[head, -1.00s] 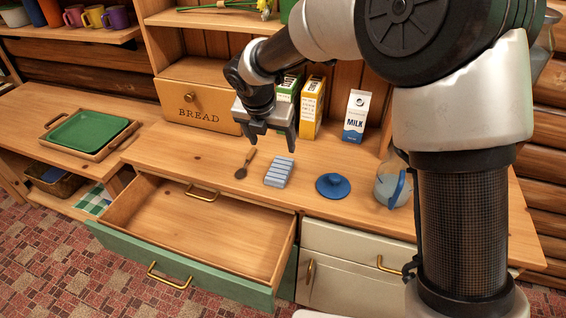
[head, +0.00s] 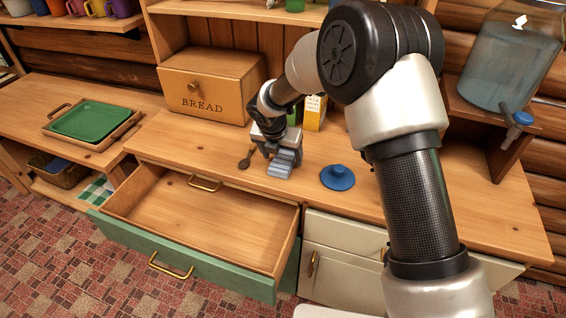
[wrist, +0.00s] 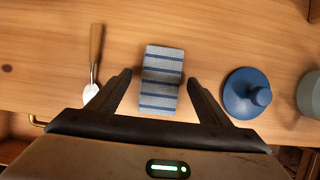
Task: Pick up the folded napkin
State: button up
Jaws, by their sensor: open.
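The folded napkin (wrist: 162,80) is a small rectangle with blue and grey stripes, lying flat on the wooden counter. In the head view the napkin (head: 281,167) is partly hidden by my gripper (head: 280,157). In the wrist view my gripper (wrist: 158,78) is open, one finger on each side of the napkin's near part, with a gap on both sides. The far end of the napkin extends past the fingertips. Nothing is held. I cannot tell the exact height of the fingertips above the counter.
A spoon with a wooden handle (wrist: 96,50) lies left of the napkin. A blue lid (head: 337,177) with a knob sits to the right. An open, empty drawer (head: 200,220) juts out in front. A bread box (head: 211,88) and cartons (head: 315,112) stand behind.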

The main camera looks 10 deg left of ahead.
jog(key=shift+f, duration=0.1)
jog(key=c, duration=1.1)
jog(key=shift+w, duration=0.1)
